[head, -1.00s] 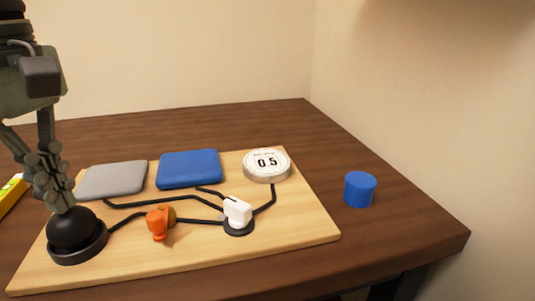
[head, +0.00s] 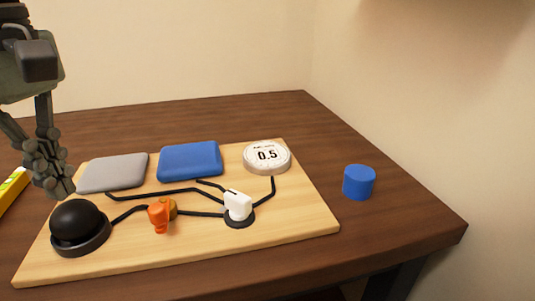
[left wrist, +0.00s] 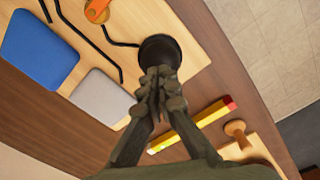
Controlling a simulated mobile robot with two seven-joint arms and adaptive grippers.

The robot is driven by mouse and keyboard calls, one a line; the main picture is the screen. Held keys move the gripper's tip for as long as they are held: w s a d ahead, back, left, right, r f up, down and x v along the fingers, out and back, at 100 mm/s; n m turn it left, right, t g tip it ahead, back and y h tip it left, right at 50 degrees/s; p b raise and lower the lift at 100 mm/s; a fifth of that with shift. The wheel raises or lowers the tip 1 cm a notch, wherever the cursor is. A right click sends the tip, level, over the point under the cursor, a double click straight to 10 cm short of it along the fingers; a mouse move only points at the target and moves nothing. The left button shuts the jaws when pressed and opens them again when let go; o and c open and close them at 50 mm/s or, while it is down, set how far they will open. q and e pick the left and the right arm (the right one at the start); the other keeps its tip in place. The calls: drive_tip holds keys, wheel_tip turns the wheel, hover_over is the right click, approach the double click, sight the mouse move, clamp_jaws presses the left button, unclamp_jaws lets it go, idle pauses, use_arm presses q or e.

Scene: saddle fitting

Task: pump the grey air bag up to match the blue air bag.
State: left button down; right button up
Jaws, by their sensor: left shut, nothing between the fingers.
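The grey air bag (head: 113,173) lies flat at the back left of the wooden board. The blue air bag (head: 190,161) beside it looks a little thicker. The black pump bulb (head: 75,221) sits in its dark ring at the board's front left. A round gauge (head: 267,156) reads 0.5. A white valve knob (head: 237,205) and an orange valve (head: 160,215) sit on the black hoses. My left gripper (head: 62,191) is shut and empty, its tips just above the bulb. In the left wrist view the fingertips (left wrist: 159,76) overlap the bulb (left wrist: 160,52). My right gripper is not in view.
A blue cylinder (head: 359,182) stands on the table right of the board. A yellow level (head: 12,190) lies at the left edge. The left wrist view also shows a wooden piece with a knob (left wrist: 236,131). The table behind the board is clear.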

sight(67, 205)
use_arm(q)
drive_tip(key=shift+f+b, duration=1.2)
drive_tip(key=shift+f, duration=0.5)
drive_tip(key=shift+r+p, duration=1.5)
drive_tip(key=shift+r, duration=0.4)
drive_tip(key=shift+f, duration=0.15)
